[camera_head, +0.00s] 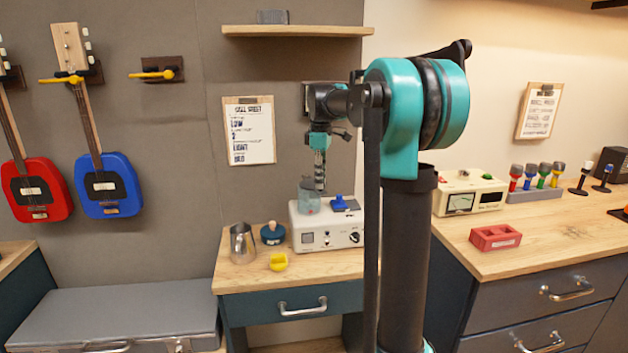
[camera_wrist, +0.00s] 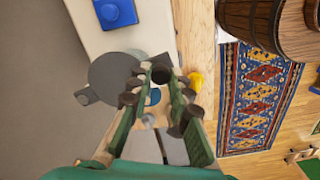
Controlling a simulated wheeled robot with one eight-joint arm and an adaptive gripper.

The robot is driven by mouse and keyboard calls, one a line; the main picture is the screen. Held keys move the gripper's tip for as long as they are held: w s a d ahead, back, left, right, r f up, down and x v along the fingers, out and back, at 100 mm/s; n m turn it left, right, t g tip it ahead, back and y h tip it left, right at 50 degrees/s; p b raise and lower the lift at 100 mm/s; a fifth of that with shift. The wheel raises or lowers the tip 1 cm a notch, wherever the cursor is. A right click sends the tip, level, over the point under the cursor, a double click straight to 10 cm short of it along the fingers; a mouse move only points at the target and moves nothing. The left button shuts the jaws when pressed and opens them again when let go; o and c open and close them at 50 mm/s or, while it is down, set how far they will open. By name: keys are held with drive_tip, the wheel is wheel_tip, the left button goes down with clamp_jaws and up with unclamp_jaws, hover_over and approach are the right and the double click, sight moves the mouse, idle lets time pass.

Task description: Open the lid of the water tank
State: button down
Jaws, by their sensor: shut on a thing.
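The water tank (camera_head: 310,202) is a clear greyish cup on top of the white machine (camera_head: 328,230). Its round grey lid (camera_wrist: 112,72) shows from above in the wrist view, with a small tab at its left. My gripper (camera_head: 320,186) points down at the tank's top, toward its right side. In the wrist view my gripper (camera_wrist: 162,74) lies over the lid's right edge, shut on it. The fingers hide the gripped part, and I cannot tell whether the lid is raised.
A blue block (camera_head: 341,203) sits on the machine to the tank's right. A metal jug (camera_head: 242,243), a dark blue round tool (camera_head: 273,233) and a yellow piece (camera_head: 278,262) stand on the wooden top (camera_head: 235,278). A shelf (camera_head: 298,31) hangs above. A patterned rug (camera_wrist: 258,95) lies below.

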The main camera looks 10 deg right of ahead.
drive_tip(key=w+d+n, duration=0.9)
drive_tip(key=d+n, duration=0.1)
drive_tip(key=n, duration=0.2)
drive_tip(key=shift+w, duration=0.2)
drive_tip(key=shift+n, duration=0.3)
drive_tip(key=c, duration=1.4)
unclamp_jaws()
wheel_tip(320, 180, up, 12)
